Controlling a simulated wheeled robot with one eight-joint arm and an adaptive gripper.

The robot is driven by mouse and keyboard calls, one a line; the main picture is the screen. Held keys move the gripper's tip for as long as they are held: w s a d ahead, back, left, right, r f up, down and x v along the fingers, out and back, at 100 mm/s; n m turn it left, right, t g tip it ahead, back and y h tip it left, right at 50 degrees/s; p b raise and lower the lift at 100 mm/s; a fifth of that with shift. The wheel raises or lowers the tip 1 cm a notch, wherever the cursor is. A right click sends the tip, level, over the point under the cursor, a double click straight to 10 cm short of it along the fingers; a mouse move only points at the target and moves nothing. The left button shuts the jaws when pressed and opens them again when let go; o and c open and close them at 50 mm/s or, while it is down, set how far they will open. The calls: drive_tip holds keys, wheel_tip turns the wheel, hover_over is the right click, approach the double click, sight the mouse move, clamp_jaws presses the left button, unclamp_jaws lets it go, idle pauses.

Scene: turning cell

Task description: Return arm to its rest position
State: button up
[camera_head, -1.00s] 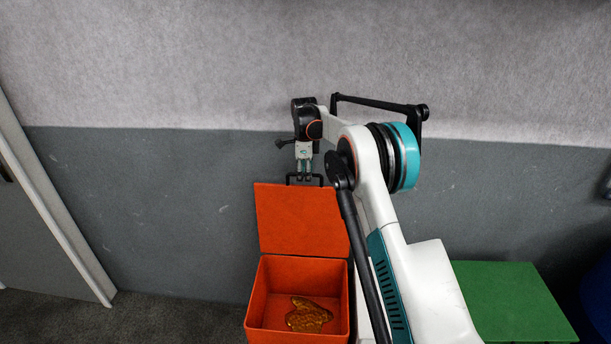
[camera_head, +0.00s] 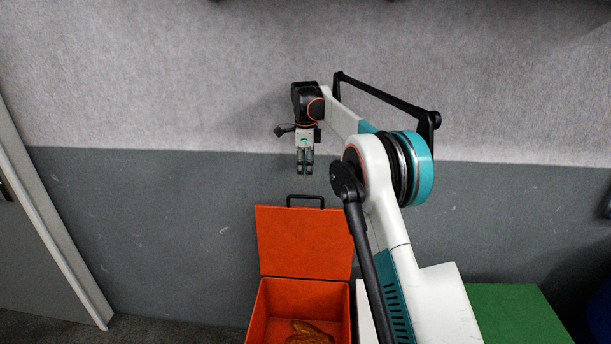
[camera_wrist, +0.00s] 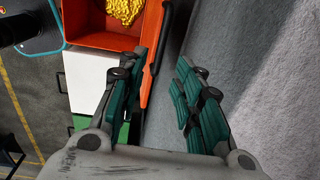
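My gripper (camera_head: 305,174) hangs fingers down in front of the wall, above the raised lid of an orange box in the head view. In the wrist view its two teal-padded fingers (camera_wrist: 162,72) stand apart with nothing between them. My arm is bent, with its elbow at the right of the gripper.
The orange box (camera_head: 256,320) has its lid (camera_head: 303,242) up, with a black handle (camera_head: 305,198) on top. A golden, chain-like thing (camera_head: 312,333) lies inside and shows in the wrist view (camera_wrist: 125,10). A green surface (camera_head: 520,315) is at right. A door (camera_head: 35,260) is at left.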

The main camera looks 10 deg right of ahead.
drive_tip(key=shift+r, duration=0.15)
drive_tip(key=s+r+n+t+b, duration=0.15)
drive_tip(key=s+r+n, duration=0.4)
drive_tip(key=s, duration=0.65)
drive_tip(key=s+r+n+t+b, duration=0.1)
drive_tip(key=s+r+n+t, duration=0.1)
drive_tip(key=s+r+n, duration=0.65)
drive_tip(key=s+f+n+t+b, duration=0.1)
drive_tip(key=s+f, duration=0.4)
drive_tip(key=s, duration=0.5)
drive_tip(key=s+f+n+t+b, duration=0.1)
drive_tip(key=s+f+n, duration=0.3)
drive_tip(key=s, duration=0.6)
drive_tip(key=s+a+f+n+t, duration=0.1)
drive_tip(key=s+f+n, duration=0.1)
drive_tip(key=s+f, duration=0.4)
drive_tip(key=s, duration=0.4)
drive_tip(key=shift+f+n+b, duration=0.25)
drive_tip(key=shift+n+b, duration=0.15)
